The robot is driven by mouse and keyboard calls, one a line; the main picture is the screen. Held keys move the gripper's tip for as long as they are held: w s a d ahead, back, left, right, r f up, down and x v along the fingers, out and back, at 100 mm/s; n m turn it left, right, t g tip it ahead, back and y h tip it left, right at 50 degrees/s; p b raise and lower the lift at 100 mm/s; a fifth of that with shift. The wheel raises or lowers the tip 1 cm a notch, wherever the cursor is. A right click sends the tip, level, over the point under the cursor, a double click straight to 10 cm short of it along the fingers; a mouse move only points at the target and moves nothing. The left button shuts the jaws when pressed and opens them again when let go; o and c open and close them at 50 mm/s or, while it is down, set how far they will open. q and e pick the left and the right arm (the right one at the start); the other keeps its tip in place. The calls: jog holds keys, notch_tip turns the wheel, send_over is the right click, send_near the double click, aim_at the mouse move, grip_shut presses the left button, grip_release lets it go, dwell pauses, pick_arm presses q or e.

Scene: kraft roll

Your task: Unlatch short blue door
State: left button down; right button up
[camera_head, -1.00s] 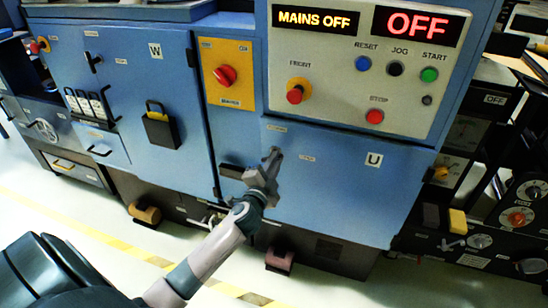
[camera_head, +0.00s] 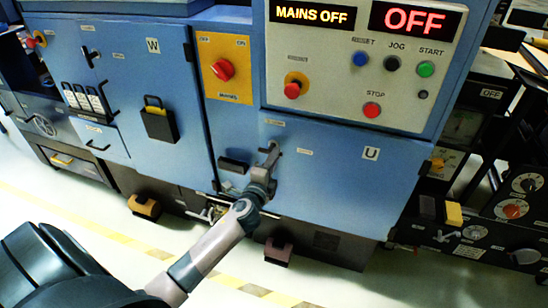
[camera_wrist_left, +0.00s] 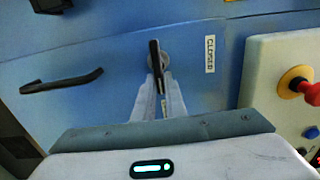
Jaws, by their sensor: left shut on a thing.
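The short blue door (camera_head: 330,185), marked U, sits below the control panel and looks closed. Its small latch (camera_head: 272,146) is at the door's upper left. My left gripper (camera_head: 268,160) reaches up to it. In the left wrist view, the fingers of the left gripper (camera_wrist_left: 158,90) are shut on the dark, slim latch handle (camera_wrist_left: 154,54), which stands out from a round metal base. A CLOSED label (camera_wrist_left: 210,54) is beside the latch. The fingers cover part of the handle. My right gripper is not in view.
A red rotary switch (camera_head: 222,70) is at upper left.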

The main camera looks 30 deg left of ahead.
pick_arm(q)
jog(key=c, duration=1.8)
grip_release()
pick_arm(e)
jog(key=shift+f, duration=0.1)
